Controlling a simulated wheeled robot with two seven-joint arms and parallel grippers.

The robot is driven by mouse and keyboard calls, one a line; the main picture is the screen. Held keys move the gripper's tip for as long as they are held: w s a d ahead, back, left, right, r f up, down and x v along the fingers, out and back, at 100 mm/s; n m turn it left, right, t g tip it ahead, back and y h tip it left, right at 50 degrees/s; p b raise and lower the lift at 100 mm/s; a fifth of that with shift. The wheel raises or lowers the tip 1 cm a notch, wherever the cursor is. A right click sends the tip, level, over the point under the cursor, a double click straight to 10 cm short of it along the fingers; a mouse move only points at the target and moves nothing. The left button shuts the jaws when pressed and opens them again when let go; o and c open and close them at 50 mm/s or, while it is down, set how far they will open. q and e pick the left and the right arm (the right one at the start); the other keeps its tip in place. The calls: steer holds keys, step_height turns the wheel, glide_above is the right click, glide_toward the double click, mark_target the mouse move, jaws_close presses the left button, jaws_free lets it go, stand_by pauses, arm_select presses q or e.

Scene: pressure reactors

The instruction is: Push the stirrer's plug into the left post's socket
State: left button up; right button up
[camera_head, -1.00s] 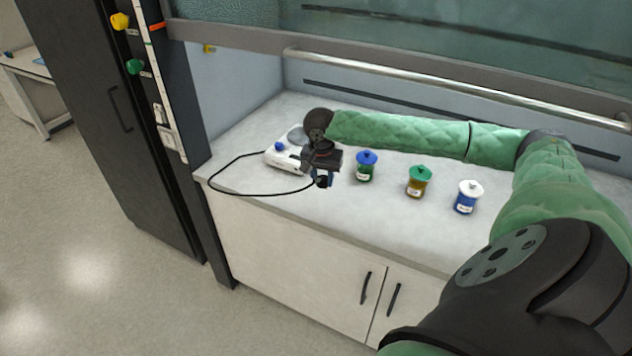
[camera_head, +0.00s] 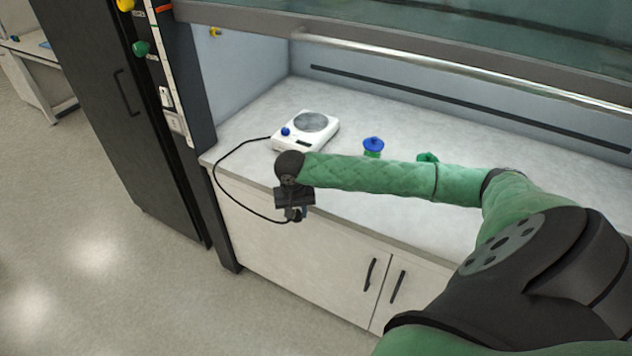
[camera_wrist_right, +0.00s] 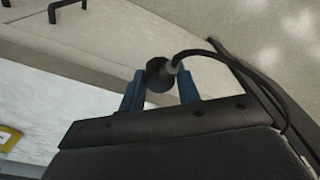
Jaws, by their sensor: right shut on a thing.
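My right gripper (camera_head: 296,212) is shut on the stirrer's black plug (camera_head: 292,215), in front of the bench's front edge. In the right wrist view, the plug (camera_wrist_right: 159,80) sits between the two blue fingers (camera_wrist_right: 160,90), its cord leaving to the right. The white stirrer (camera_head: 306,131), with a round grey plate and blue knob, stands on the bench. Its black cord (camera_head: 219,174) loops over the bench edge to the plug. The left post (camera_head: 180,95) is dark with a pale strip; white socket plates (camera_head: 175,122) sit low on it. My left gripper is not in view.
A blue-lidded jar (camera_head: 373,147) and a green lid (camera_head: 427,158) show behind my right arm. The bench top (camera_head: 450,140) is otherwise largely clear. A black cabinet (camera_head: 110,110) stands left of the post. Cupboard doors (camera_head: 320,245) are below the bench.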

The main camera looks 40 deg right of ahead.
steer(key=s+a+f+n, duration=0.1)
steer(key=a+f+n, duration=0.1)
steer(key=a, duration=0.4)
steer(key=s+a+f+n, duration=0.1)
steer(key=a+f+n, duration=0.1)
steer(key=a, duration=0.3)
steer(key=s+a+f+n, duration=0.1)
steer(key=s+a+f, duration=0.1)
steer(key=a+f, duration=0.2)
steer(key=shift+a+f+n+t+y, duration=0.15)
steer(key=shift+a+n+y, duration=0.05)
steer(key=shift+a, duration=0.45)
steer(key=shift+a+f+n+t+y, duration=0.1)
steer(key=shift+a+n+t+y, duration=0.1)
steer(key=shift+a, duration=0.45)
steer(key=shift+d, duration=0.1)
